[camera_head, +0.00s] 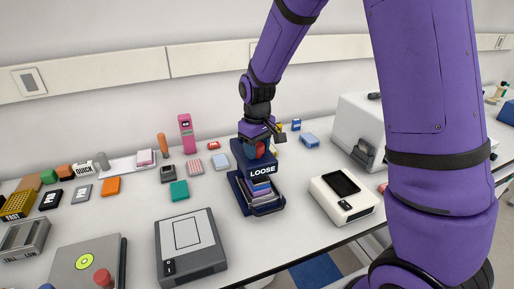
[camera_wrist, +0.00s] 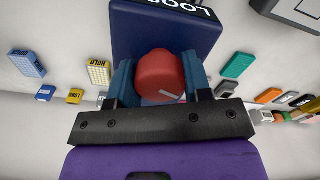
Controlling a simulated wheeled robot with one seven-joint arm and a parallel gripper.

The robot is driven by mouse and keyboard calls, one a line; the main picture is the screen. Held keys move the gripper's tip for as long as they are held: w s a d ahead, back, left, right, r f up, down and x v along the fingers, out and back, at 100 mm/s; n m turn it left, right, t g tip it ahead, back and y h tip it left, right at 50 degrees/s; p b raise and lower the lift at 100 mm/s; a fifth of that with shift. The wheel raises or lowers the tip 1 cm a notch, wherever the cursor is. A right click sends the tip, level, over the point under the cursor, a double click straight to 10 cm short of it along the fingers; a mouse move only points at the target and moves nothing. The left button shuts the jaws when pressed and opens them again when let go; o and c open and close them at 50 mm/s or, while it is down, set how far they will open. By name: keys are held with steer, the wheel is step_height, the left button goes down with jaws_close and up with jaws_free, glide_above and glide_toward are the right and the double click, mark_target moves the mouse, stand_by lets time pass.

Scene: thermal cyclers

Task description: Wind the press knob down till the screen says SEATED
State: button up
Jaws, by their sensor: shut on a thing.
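The press (camera_head: 236,190) is a dark blue stand in the middle of the bench in the head view, with a stack of purple and other coloured plates (camera_head: 261,188) in its lower opening. Its screen (camera_head: 264,170) reads LOOSE. The red press knob (camera_wrist: 160,75) sits at the top of the press, and a small part of it shows in the head view (camera_head: 260,149). My gripper (camera_wrist: 158,80) comes down from above, its two blue fingers on either side of the knob and shut on it. A pale mark shows on the knob's face in the wrist view.
A white device with a black screen (camera_head: 326,203) stands right of the press, and a large white machine (camera_head: 356,125) behind it. A grey flat device (camera_head: 184,267) lies at front left. Several small coloured blocks lie behind and left. Bare bench surrounds the press's front.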

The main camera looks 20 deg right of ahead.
steer(key=shift+m, duration=0.6)
steer(key=o, duration=0.9)
step_height(320, 180, up, 10)
steer(key=shift+r, duration=0.4)
